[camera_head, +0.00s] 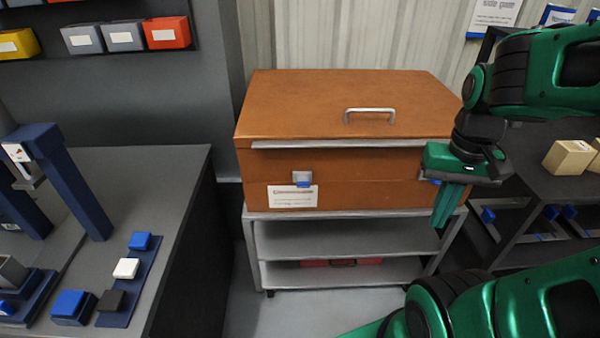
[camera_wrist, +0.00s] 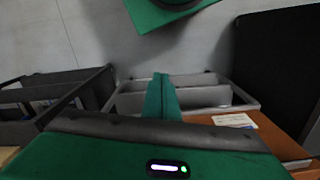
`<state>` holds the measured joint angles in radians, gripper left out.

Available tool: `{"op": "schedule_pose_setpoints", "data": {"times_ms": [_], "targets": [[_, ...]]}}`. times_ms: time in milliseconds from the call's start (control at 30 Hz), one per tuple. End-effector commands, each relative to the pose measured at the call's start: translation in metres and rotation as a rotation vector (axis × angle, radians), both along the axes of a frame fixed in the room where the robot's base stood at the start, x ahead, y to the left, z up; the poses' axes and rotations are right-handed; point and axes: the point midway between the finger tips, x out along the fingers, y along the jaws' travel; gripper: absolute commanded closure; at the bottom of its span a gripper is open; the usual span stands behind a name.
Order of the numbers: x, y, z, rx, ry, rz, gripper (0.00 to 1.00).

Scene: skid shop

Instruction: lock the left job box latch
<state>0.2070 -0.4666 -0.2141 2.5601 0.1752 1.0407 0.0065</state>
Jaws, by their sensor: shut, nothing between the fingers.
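The orange-brown job box (camera_head: 385,190) stands on a grey shelf cart, with its lid down. Its left latch (camera_head: 302,177) is a small grey plate with a blue tab at its lower edge, on the front face above a white label. A bit of blue shows beside my gripper where the right latch may be; it is mostly hidden. My gripper (camera_head: 440,222) is shut and empty, pointing down in front of the box's right end, well right of the left latch. In the wrist view my shut fingers (camera_wrist: 160,98) show, with the box (camera_wrist: 285,138) at lower right.
The grey cart (camera_head: 345,237) has a red case (camera_head: 342,262) on its lower shelf. A dark bench (camera_head: 185,180) with blue fixtures stands at left, and a dark rack (camera_head: 545,190) at right. Floor is open before the cart. The lid has a metal handle (camera_head: 370,110).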

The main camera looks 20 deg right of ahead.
Motion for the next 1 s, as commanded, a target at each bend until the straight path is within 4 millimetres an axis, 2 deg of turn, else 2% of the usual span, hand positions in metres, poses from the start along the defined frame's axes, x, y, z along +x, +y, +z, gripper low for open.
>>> {"op": "schedule_pose_setpoints", "data": {"times_ms": [100, 167, 267, 367, 500, 600, 700, 833, 1000], "targets": [[-0.007, 0.0, 0.007, -0.002, -0.015, 0.005, 1.0], [0.002, 0.0, 0.011, -0.007, -0.018, 0.012, 1.0], [0.034, 0.0, 0.02, -0.023, -0.021, 0.034, 1.0], [0.083, 0.008, 0.034, -0.043, -0.033, 0.066, 1.0], [0.164, 0.04, 0.048, -0.065, -0.062, 0.124, 1.0], [0.215, 0.074, 0.054, -0.071, -0.083, 0.164, 1.0], [0.255, 0.109, 0.055, -0.07, -0.102, 0.196, 1.0], [0.289, 0.145, 0.055, -0.066, -0.121, 0.224, 1.0], [0.306, 0.168, 0.054, -0.061, -0.13, 0.241, 1.0]]}}
